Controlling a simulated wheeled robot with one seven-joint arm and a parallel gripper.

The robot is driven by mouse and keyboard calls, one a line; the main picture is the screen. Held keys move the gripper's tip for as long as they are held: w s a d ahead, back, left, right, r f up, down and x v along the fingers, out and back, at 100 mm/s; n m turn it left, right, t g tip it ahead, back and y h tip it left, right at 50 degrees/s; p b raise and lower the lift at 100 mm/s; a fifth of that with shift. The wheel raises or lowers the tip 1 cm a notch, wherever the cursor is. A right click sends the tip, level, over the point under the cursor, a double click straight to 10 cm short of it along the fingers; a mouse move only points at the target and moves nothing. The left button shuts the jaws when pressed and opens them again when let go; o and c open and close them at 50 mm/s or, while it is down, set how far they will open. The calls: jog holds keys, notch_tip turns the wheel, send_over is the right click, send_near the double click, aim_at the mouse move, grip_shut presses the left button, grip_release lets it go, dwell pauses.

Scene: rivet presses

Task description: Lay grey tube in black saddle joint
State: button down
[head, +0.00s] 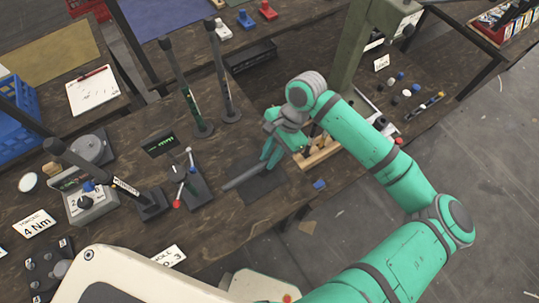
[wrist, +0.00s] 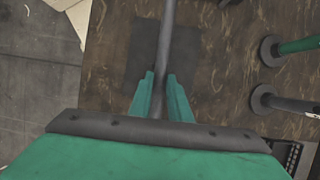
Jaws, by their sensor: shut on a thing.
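My gripper (head: 270,160) is shut on the grey tube (head: 243,178), above a dark mat (head: 264,206) on the workbench. The tube sticks out to the left of the fingers in the head view. In the wrist view the tube (wrist: 166,40) runs between the two green fingers of my gripper (wrist: 161,82) and on past the top edge. Its gripped end is partly hidden by the fingers. I cannot make out for sure which black part is the saddle joint. I cannot tell how high the tube is above the mat.
Two upright posts (head: 188,92) (head: 224,80) on round bases stand behind the mat. A black base with a red-knobbed lever (head: 195,192) and a tilted handle (head: 95,168) are to the left. A wooden tray (head: 318,157) lies right of my gripper. A small blue block (head: 319,184) lies near the front edge.

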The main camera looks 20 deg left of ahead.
jog(key=shift+f, duration=0.65)
jog(key=c, duration=1.6)
grip_release()
jog(key=shift+o, duration=0.2)
jog(key=v, duration=1)
jog(key=shift+w+r, duration=0.15)
jog(key=shift+r, duration=0.15)
jog(key=shift+d+f, duration=0.1)
jog(key=shift+d, duration=0.1)
